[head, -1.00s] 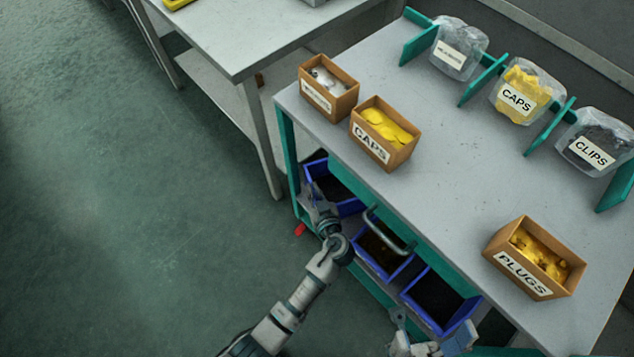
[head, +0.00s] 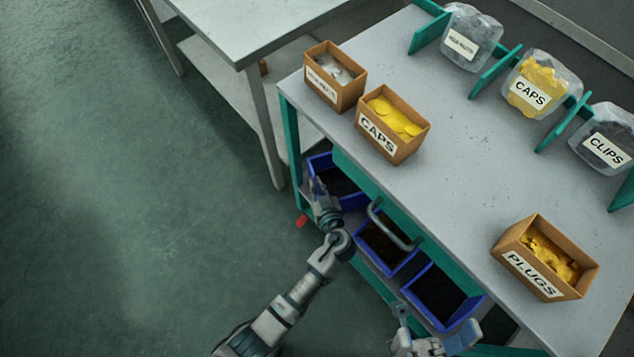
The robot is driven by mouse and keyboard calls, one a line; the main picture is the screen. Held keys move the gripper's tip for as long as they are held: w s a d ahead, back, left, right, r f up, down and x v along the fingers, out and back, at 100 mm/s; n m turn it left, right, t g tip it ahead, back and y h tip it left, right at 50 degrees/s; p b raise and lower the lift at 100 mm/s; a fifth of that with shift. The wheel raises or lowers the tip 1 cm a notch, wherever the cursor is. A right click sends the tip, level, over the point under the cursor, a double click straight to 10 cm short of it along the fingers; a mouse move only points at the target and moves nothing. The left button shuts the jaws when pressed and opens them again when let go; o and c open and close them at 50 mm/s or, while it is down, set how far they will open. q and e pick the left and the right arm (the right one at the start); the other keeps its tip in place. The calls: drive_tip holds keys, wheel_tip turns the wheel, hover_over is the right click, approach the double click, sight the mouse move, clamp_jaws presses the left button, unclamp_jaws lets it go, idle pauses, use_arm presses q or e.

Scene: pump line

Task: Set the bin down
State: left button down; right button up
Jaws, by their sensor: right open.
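Three blue bins sit in a row in the lower part of the teal cart: a left one (head: 345,203), a middle one (head: 380,245) and a right one (head: 436,293). Each looks dark inside. My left gripper (head: 322,198) is at the near rim of the left bin and overlaps it. Whether its fingers are shut on that rim is too small to tell. My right gripper (head: 435,328) is open at the bottom of the view, just in front of the right bin, with its fingers spread apart. I cannot tell whether it touches that bin.
The cart's grey top (head: 440,180) holds brown boxes, including a CAPS box (head: 392,126) and a PLUGS box (head: 544,258), plus clear labelled bags behind. A metal handle (head: 393,228) juts out above the middle bin. A grey table (head: 255,25) stands behind. The floor at left is clear.

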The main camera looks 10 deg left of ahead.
use_arm(q)
drive_tip(key=shift+d+f, duration=0.15)
drive_tip(key=shift+d, duration=0.05)
drive_tip(key=c, duration=1.2)
unclamp_jaws()
drive_tip(key=shift+c, duration=0.2)
drive_tip(key=shift+a+f, duration=0.1)
drive_tip(key=v, duration=1.2)
